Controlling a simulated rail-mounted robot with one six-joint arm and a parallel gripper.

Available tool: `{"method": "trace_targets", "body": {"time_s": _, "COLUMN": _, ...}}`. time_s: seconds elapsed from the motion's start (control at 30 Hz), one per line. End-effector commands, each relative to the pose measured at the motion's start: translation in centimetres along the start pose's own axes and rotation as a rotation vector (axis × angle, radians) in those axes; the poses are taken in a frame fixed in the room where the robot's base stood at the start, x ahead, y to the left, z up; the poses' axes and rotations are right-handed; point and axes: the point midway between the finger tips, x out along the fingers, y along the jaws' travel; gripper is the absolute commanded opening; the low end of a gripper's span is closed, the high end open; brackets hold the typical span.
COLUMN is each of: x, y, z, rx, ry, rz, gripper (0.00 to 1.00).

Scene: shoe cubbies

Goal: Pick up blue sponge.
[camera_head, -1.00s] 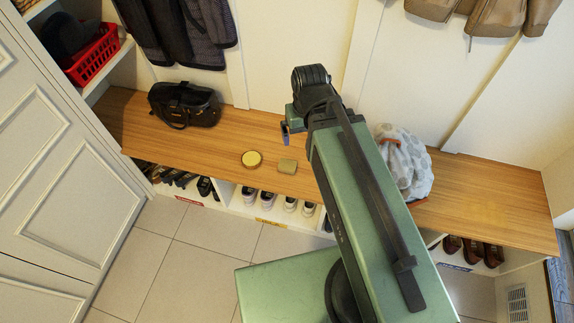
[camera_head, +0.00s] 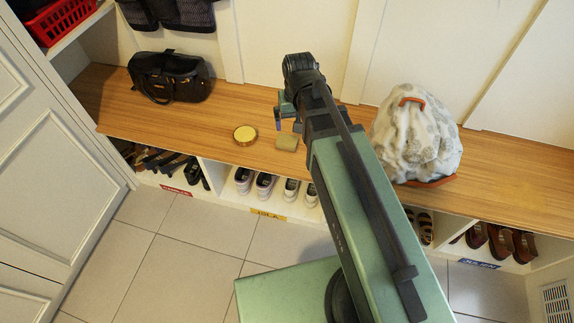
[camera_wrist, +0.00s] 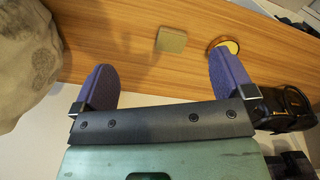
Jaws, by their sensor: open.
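No blue sponge shows. A small olive-tan block (camera_head: 287,143), which may be a sponge, lies on the wooden bench near its front edge. It also shows in the wrist view (camera_wrist: 171,40), beyond my fingertips and roughly between them sideways. My gripper (camera_head: 285,112) is open and empty, with two blue-purple finger pads in the wrist view (camera_wrist: 161,62). It hangs above the bench, apart from the block. Part of the gripper is hidden behind my wrist in the head view.
A round yellow-topped tin (camera_head: 245,135) lies just left of the block. A black bag (camera_head: 170,77) is at the bench's left, and a pale patterned backpack (camera_head: 415,135) stands to the right. Shoes fill cubbies below the bench (camera_head: 500,185). The wall is close behind.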

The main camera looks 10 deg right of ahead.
Motion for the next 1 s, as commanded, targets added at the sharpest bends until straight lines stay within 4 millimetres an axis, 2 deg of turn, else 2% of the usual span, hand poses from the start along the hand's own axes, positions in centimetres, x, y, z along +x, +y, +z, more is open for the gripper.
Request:
{"method": "trace_targets", "body": {"time_s": 0.03, "x": 6.4, "y": -0.2, "z": -2.4, "rx": 0.031, "ry": 0.000, "rz": 0.000, "gripper": 1.00}}
{"method": "trace_targets", "body": {"time_s": 0.1, "x": 9.9, "y": -0.4, "z": -5.0, "rx": 0.090, "ry": 0.000, "rz": 0.000, "gripper": 1.00}}
{"method": "trace_targets", "body": {"time_s": 0.2, "x": 13.3, "y": -0.6, "z": -8.4, "rx": 0.190, "ry": 0.000, "rz": -0.001, "gripper": 1.00}}
{"method": "trace_targets", "body": {"time_s": 0.27, "x": 14.2, "y": -0.8, "z": -10.8, "rx": 0.274, "ry": 0.000, "rz": -0.001, "gripper": 1.00}}
{"method": "trace_targets", "body": {"time_s": 0.3, "x": 12.6, "y": -0.9, "z": -11.9, "rx": 0.344, "ry": 0.000, "rz": -0.001, "gripper": 1.00}}
{"method": "trace_targets", "body": {"time_s": 0.4, "x": 12.1, "y": -0.8, "z": -11.2, "rx": 0.424, "ry": 0.000, "rz": -0.001, "gripper": 1.00}}
{"method": "trace_targets", "body": {"time_s": 0.5, "x": 12.3, "y": -0.8, "z": -11.2, "rx": 0.431, "ry": 0.000, "rz": -0.001, "gripper": 1.00}}
{"method": "trace_targets", "body": {"time_s": 0.57, "x": 13.0, "y": -0.8, "z": -11.2, "rx": 0.430, "ry": 0.000, "rz": -0.001, "gripper": 1.00}}
{"method": "trace_targets", "body": {"time_s": 0.8, "x": 17.8, "y": -0.9, "z": -11.2, "rx": 0.428, "ry": 0.000, "rz": -0.001, "gripper": 1.00}}
{"method": "trace_targets", "body": {"time_s": 1.0, "x": 18.1, "y": -0.9, "z": -11.2, "rx": 0.427, "ry": 0.000, "rz": -0.001, "gripper": 1.00}}
